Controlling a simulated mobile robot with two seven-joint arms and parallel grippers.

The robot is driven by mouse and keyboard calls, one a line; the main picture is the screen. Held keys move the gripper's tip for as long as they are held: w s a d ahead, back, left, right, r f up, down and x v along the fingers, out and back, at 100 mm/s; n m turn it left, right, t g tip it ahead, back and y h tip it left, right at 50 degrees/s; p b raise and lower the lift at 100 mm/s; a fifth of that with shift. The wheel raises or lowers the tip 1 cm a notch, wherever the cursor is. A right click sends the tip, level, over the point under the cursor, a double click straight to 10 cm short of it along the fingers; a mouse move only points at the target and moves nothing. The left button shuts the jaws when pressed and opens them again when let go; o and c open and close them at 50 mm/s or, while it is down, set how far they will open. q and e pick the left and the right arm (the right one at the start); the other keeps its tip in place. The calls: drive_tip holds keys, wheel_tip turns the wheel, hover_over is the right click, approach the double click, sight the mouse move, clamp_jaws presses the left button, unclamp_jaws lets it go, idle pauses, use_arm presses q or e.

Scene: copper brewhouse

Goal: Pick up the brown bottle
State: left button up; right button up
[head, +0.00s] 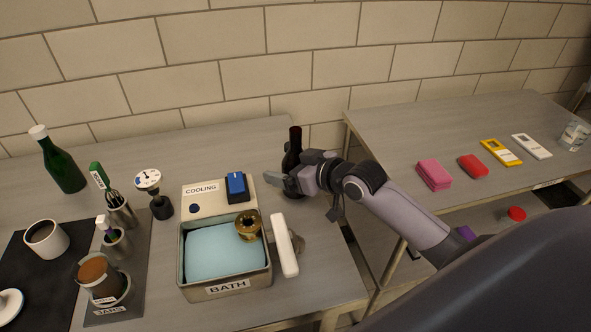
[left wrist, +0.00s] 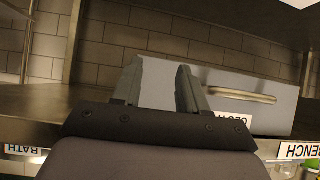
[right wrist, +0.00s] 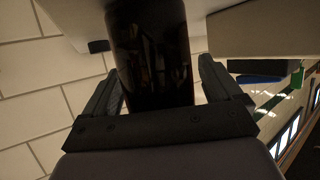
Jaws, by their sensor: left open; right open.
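The brown bottle (head: 291,155) is dark and stands upright near the back right of the left table, just right of the cooling bath. My right gripper (head: 281,183) reaches it from the right and partly covers its lower part in the head view. In the right wrist view the bottle (right wrist: 150,50) sits between the two open fingers of the right gripper (right wrist: 165,90); contact with the fingers cannot be told. My left gripper (left wrist: 157,85) is open and empty in the left wrist view, away from the bottle. It is not in the head view.
The cooling bath (head: 226,287) stands left of the bottle, with a white-handled brush (head: 285,245) beside it. A green bottle (head: 62,165), a white cup (head: 46,238) and jars fill the left side. A gap separates this table from the right table (head: 400,135).

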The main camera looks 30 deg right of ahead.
drive_tip(key=c, duration=1.4)
drive_tip(key=shift+r, duration=0.2)
